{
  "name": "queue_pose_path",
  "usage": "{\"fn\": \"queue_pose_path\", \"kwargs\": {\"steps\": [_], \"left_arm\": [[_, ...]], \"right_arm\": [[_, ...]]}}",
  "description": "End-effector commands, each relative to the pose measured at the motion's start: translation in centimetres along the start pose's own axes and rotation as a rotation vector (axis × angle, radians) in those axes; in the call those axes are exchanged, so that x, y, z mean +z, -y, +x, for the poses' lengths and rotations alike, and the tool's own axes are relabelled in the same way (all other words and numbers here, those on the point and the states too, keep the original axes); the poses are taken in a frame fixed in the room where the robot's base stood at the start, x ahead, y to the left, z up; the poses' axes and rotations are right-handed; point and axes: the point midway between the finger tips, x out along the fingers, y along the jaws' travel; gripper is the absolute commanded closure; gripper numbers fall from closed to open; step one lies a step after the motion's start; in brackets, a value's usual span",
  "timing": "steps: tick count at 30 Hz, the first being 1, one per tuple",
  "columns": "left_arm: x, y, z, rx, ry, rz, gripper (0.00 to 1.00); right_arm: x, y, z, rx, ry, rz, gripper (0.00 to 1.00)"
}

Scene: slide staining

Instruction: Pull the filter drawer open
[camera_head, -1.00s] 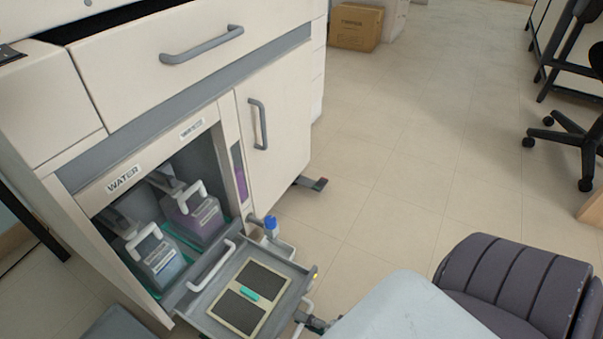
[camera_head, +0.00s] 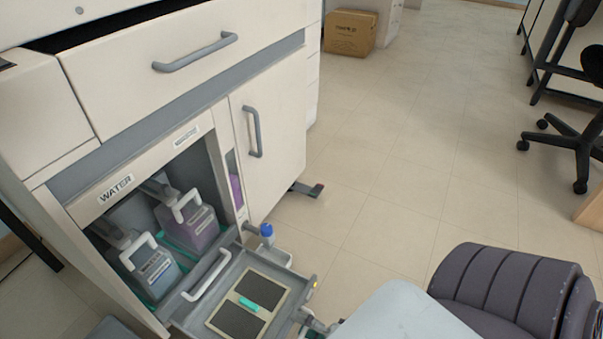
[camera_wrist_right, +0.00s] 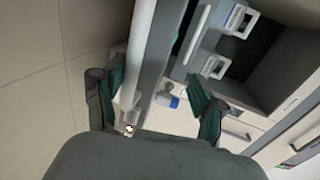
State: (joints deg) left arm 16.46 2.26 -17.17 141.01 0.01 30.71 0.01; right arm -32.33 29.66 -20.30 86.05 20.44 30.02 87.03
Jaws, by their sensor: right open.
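The filter drawer (camera_head: 278,262) is a grey tray at the bottom of the cabinet, standing out from its front. It holds a cream-framed filter (camera_head: 212,322) with dark pads and a small teal piece (camera_head: 249,304). My right gripper (camera_head: 322,326) is at the drawer's front edge, mostly hidden in the head view. In the right wrist view my right gripper (camera_wrist_right: 155,112) is open, with a pale bar (camera_wrist_right: 135,75) between its fingers, near the left one. I cannot tell whether they touch. My left gripper is not in view.
A bay labelled WATER holds two jugs with white handles, one blue-grey (camera_head: 152,270) and one purple (camera_head: 192,228). A cardboard box (camera_head: 350,33) and wheeled chair (camera_head: 575,135) are farther off. The floor between is clear.

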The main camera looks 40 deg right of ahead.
Motion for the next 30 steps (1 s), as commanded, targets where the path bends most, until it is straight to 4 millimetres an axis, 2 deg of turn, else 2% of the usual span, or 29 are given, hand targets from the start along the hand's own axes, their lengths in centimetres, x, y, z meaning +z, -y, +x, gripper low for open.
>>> {"fn": "queue_pose_path", "kwargs": {"steps": [1,4,6,7,8,9,14,30], "left_arm": [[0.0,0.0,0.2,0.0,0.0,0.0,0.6],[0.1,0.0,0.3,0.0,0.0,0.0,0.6],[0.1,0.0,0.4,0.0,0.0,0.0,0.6],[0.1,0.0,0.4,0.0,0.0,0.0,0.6],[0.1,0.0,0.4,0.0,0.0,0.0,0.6],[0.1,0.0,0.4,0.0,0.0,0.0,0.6],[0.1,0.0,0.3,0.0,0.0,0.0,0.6],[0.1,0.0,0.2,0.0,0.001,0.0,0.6]], "right_arm": [[-0.1,2.7,0.0,-0.051,0.002,0.001,0.52],[-0.2,4.5,-0.4,-0.052,-0.001,-0.001,0.38],[-0.2,5.5,-0.7,-0.051,-0.001,-0.001,0.33],[-0.3,5.9,-0.7,-0.051,-0.002,-0.002,0.4],[-0.3,6.2,-0.8,-0.051,-0.002,-0.002,0.52],[-0.3,6.6,-0.9,-0.049,-0.002,-0.002,0.61],[-0.2,7.1,-1.1,-0.044,-0.001,-0.001,0.61],[-0.1,6.9,-1.1,-0.039,0.0,0.0,0.61]]}}
